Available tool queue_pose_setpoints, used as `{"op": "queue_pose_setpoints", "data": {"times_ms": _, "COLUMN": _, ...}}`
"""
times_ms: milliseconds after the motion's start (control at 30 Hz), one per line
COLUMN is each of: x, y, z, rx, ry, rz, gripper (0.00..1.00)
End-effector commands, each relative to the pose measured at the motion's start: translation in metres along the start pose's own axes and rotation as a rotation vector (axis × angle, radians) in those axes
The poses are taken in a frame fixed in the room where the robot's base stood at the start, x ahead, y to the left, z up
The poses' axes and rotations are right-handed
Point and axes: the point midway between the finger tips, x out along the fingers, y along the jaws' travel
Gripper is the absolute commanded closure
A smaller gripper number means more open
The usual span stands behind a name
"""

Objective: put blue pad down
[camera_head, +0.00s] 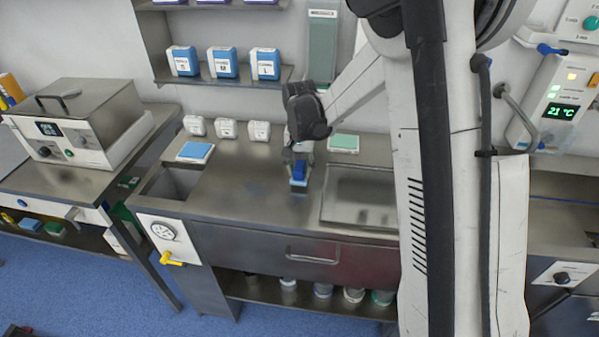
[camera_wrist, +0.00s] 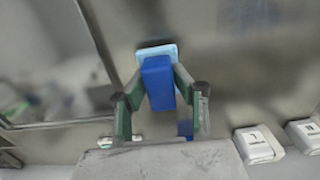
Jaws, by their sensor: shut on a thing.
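The blue pad (camera_head: 299,182) has a light blue base and a darker blue block-shaped handle; it also shows in the wrist view (camera_wrist: 158,84). My gripper (camera_head: 299,162) points down over the steel counter and is shut on the blue handle. In the wrist view, the two green-edged fingers of my gripper (camera_wrist: 160,75) press on the handle's sides, and the light blue base shows beyond it. The base is at or just above the counter surface, with a dark shadow along its edge; I cannot tell if it touches.
The steel counter (camera_head: 250,185) is clear left of the pad. A recessed tray (camera_head: 360,195) lies to the right. A light blue pad on a white holder (camera_head: 195,151) is at left, a green one (camera_head: 344,143) behind. Several white containers (camera_head: 227,128) stand at the back.

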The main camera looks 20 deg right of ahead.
Motion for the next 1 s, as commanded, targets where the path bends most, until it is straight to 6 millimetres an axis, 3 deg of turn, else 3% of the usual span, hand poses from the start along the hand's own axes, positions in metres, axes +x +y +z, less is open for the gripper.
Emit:
{"op": "queue_pose_setpoints", "data": {"times_ms": 100, "x": 0.012, "y": 0.000, "z": 0.000, "rx": 0.000, "ry": 0.000, "rz": 0.000, "gripper": 1.00}}
{"op": "queue_pose_setpoints", "data": {"times_ms": 467, "x": 0.017, "y": 0.000, "z": 0.000, "rx": 0.000, "ry": 0.000, "rz": 0.000, "gripper": 1.00}}
{"op": "queue_pose_setpoints", "data": {"times_ms": 500, "x": 0.017, "y": 0.000, "z": 0.000, "rx": 0.000, "ry": 0.000, "rz": 0.000, "gripper": 0.73}}
{"op": "queue_pose_setpoints", "data": {"times_ms": 633, "x": 0.016, "y": 0.000, "z": 0.000, "rx": 0.000, "ry": 0.000, "rz": 0.000, "gripper": 0.56}}
{"op": "queue_pose_setpoints", "data": {"times_ms": 1000, "x": 0.012, "y": 0.000, "z": 0.000, "rx": 0.000, "ry": 0.000, "rz": 0.000, "gripper": 0.55}}
